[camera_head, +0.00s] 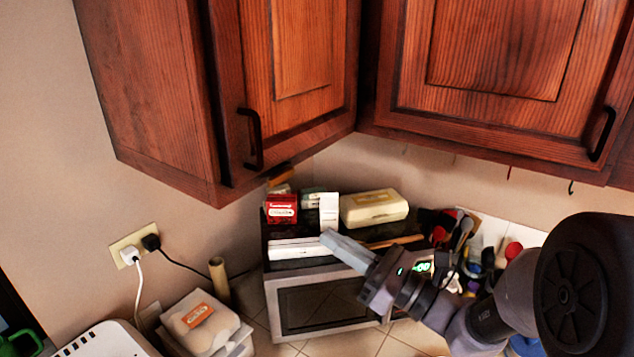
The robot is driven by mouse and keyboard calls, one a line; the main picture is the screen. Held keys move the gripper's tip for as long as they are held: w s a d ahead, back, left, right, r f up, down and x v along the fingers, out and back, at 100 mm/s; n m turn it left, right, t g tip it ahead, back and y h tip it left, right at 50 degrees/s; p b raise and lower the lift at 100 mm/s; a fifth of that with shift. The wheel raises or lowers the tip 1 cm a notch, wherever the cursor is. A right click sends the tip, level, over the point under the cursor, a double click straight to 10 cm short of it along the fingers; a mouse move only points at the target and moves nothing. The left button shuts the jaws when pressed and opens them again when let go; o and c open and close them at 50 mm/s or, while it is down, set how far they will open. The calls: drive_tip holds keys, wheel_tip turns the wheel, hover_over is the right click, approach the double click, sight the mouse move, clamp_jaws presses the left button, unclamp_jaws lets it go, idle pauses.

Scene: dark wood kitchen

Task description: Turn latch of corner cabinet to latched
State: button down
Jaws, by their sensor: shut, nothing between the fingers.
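The wooden corner cabinet (225,120) hangs on the wall at upper left. Its panelled door has a black bar handle (252,140) and looks closed. A small orange-brown wooden piece (284,175) shows just under the cabinet's lower edge; it may be the latch, but I cannot tell which way it is turned. My gripper (328,237) is shut and empty. It points up and to the left, in front of the small oven, below and to the right of that piece and apart from it.
A small oven (330,308) stands below, with a red box (282,208), a white carton (329,211) and a cream case (374,208) on top. Another wall cabinet (495,80) is at right. Utensils crowd the counter behind my arm.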

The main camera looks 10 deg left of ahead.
sight(282, 177)
drive_tip(key=w+a+r+p, duration=0.3)
drive_tip(key=a+r, duration=0.3)
drive_tip(key=a, duration=0.2)
drive_tip(key=shift+a, duration=0.3)
drive_tip(key=shift+w, duration=0.1)
